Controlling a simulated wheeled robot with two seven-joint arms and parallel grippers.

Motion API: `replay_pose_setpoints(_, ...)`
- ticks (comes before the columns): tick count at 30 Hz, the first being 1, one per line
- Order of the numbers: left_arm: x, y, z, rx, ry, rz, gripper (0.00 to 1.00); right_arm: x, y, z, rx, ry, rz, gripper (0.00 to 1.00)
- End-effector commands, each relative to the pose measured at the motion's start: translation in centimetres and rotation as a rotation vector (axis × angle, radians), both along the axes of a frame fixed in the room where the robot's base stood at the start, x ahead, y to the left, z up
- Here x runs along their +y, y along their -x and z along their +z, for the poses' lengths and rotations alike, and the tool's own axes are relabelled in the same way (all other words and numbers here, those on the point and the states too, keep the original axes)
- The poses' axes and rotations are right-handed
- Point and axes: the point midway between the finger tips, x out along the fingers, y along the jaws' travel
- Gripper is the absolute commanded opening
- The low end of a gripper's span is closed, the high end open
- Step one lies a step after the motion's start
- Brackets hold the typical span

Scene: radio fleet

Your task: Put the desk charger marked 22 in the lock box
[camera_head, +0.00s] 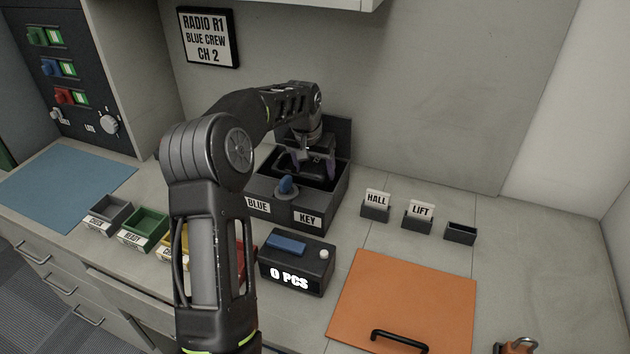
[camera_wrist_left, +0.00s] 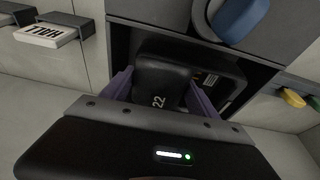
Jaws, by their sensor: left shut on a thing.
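The lock box (camera_head: 325,210) is a dark grey box at the back middle of the counter, with BLUE and KEY labels and a blue knob (camera_head: 287,186) on its front. Its lid (camera_head: 341,131) stands open at the back. My left gripper (camera_head: 305,172) points down into its opening. In the left wrist view, the purple fingers are shut on the black desk charger (camera_wrist_left: 160,82) marked 22, which is at the box opening. Whether it touches the floor of the box is hidden. A dark item with a barcode label (camera_wrist_left: 211,80) shows beside it. My right gripper is not in view.
A black counter reading 0 PCS (camera_head: 297,266) stands in front of the box. HALL (camera_head: 375,207) and LIFT (camera_head: 418,219) card holders are to the right. Coloured trays (camera_head: 144,228) are at left, partly behind my arm. An orange panel (camera_head: 400,300) with a black handle lies front right.

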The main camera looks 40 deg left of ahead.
Motion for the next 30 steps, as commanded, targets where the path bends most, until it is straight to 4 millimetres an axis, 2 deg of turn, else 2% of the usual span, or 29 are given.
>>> replay_pose_setpoints(3,0.0,0.0,-2.3,0.003,0.001,0.000,0.12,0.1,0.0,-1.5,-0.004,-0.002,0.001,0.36)
replay_pose_setpoints(7,0.0,0.0,-4.0,0.000,0.000,0.000,0.12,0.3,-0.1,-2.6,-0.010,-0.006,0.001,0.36)
replay_pose_setpoints(20,0.0,0.0,-4.5,0.000,0.000,0.000,0.12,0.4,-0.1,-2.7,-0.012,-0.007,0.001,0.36)
replay_pose_setpoints(21,0.0,0.0,-4.5,0.002,0.001,0.000,0.71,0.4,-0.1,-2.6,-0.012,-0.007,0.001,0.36)
replay_pose_setpoints(28,0.0,0.0,-4.4,0.002,0.001,0.000,0.90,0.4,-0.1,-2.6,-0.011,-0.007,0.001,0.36)
replay_pose_setpoints(30,0.0,0.0,-4.4,0.002,0.001,0.000,0.91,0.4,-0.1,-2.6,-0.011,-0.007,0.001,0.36)
